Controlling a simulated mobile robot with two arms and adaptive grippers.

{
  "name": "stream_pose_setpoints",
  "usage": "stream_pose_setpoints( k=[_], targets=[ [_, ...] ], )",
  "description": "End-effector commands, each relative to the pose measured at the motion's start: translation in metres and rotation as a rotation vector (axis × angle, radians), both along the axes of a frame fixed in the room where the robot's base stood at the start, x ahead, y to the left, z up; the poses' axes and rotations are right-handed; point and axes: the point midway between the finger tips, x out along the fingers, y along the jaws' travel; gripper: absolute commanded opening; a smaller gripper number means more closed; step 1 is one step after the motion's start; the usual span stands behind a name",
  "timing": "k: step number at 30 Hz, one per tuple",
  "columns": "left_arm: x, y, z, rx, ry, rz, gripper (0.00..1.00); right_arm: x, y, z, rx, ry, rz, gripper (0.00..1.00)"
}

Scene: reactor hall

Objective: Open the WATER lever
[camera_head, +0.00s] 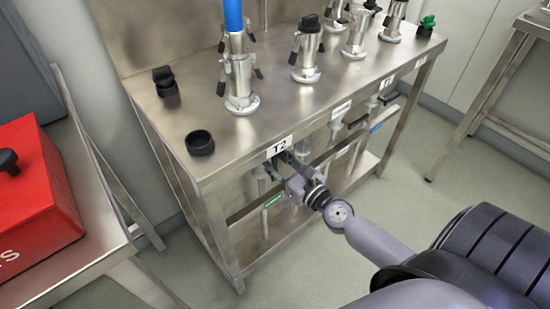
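The steel bench (330,105) stands ahead with several small dark handles and pipes below its front edge. A green label with text too small to read (273,200) sits on the lower rail, below the T2 plate (279,147). A black handle (358,122) and a blue label (376,128) are farther right. I cannot read which one is marked WATER. My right gripper (287,162) comes in from the right and is at the front edge just under the T2 plate. Its fingertips overlap dark parts there, so I cannot tell whether they grip anything. My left gripper is not in view.
Several metal fittings (307,52) stand on the bench top, one with a blue hose (233,15). A black cup (200,143) is near the left corner. A red box (35,205) sits on a side table at left. Floor in front is clear.

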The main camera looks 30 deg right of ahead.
Motion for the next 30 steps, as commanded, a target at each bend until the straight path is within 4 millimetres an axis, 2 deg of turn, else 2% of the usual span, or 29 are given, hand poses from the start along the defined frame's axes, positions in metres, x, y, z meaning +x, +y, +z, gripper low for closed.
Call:
stream_pose_setpoints(
  k=[5,11,14,21,25,30],
  targets=[
    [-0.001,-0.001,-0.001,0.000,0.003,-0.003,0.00,-0.001,0.000,0.000,-0.002,0.000,0.000,0.35],
    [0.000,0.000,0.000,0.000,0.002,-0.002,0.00,-0.016,-0.002,-0.001,-0.005,0.003,0.000,0.35],
    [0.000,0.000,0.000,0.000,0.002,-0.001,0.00,-0.032,-0.004,-0.001,-0.009,0.004,0.004,0.35],
    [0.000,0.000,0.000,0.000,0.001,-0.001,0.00,-0.084,-0.011,-0.002,-0.004,0.006,0.003,0.35],
    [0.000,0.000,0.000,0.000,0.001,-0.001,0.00,-0.103,-0.014,-0.001,-0.003,0.005,0.002,0.35],
    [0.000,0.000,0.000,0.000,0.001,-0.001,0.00,-0.116,-0.016,0.000,0.000,0.001,0.001,0.35]
  ],
)
